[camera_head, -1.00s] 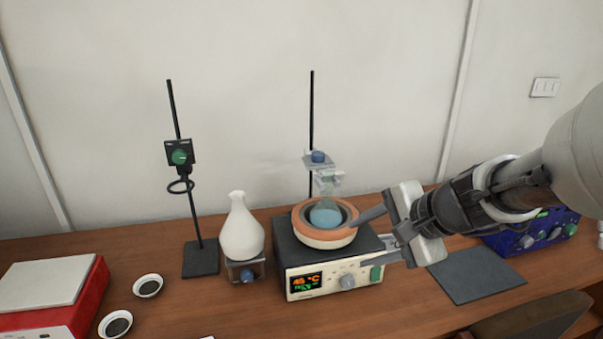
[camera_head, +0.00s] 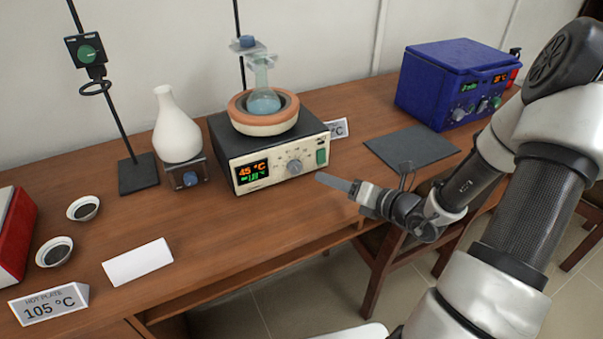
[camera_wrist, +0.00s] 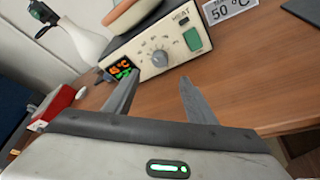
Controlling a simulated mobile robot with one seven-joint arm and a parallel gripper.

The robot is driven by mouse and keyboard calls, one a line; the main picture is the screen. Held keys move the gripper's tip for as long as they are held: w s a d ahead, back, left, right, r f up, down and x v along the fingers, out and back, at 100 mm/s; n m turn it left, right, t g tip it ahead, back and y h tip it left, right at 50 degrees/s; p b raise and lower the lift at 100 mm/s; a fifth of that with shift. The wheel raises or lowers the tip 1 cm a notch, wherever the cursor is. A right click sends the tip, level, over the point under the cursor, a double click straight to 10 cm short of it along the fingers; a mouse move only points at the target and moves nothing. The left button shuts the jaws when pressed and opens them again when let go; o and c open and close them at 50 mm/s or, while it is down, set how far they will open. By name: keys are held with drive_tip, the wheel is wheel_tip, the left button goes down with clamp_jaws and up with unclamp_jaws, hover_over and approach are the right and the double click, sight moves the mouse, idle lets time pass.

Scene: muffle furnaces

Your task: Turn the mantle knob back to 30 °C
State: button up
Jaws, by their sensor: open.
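The heating mantle (camera_head: 222,150) is a dark box with a cream front panel. Its grey knob (camera_head: 295,167) sits right of the display (camera_head: 253,172), which reads 45 °C in orange. The knob also shows in the wrist view (camera_wrist: 160,58), ahead of my fingers. A round flask (camera_head: 264,100) with blue liquid sits in the mantle's orange-rimmed bowl (camera_head: 240,116). My gripper (camera_head: 335,183) is in front of the mantle, right of the knob and apart from it. In the wrist view, my gripper (camera_wrist: 157,84) is open and empty. The knob's exact pointer setting is too small to read.
A white vase-shaped flask (camera_head: 177,130) stands left of the mantle. A blue device (camera_head: 430,82) and a dark mat (camera_head: 412,147) are to the right. The table front is mostly clear, with a white card (camera_head: 137,262).

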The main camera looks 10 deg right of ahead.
sight(297, 169)
drive_tip(key=b+x, duration=0.2)
drive_tip(key=x, duration=1.1)
drive_tip(key=shift+a+b, duration=0.1)
drive_tip(key=shift+b, duration=0.2)
drive_tip(key=c, duration=1)
drive_tip(key=shift+c, duration=0.2)
